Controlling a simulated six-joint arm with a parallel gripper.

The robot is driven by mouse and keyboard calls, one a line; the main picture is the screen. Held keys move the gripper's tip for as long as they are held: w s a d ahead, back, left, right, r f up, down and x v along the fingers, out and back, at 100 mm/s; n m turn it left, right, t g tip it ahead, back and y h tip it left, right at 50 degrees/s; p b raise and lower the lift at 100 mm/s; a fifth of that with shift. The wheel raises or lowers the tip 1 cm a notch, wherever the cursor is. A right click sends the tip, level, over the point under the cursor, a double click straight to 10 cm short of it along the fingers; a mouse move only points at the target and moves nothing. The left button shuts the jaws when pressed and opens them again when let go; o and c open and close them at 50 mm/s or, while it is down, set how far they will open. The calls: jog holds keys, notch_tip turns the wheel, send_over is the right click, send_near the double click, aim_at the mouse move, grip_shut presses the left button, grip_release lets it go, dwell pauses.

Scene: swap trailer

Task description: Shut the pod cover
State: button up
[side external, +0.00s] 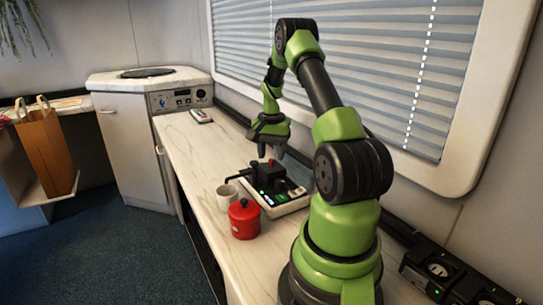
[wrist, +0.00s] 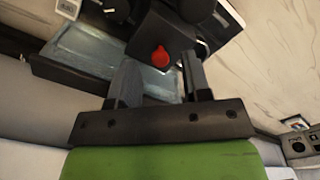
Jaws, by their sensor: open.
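My gripper (side external: 270,153) is just above the machine, pointing down. In the wrist view my gripper (wrist: 163,72) has its two fingers apart, with no object clearly held between them.
A blind-covered window (side external: 370,70) is behind.

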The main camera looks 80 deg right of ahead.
jog(key=shift+f, duration=0.6)
grip_shut()
jog(key=shift+w+d+r, duration=0.1)
jog(key=shift+w+d, duration=1.95)
jog(key=shift+d, duration=0.1)
grip_release()
notch_tip(320, 180, up, 10)
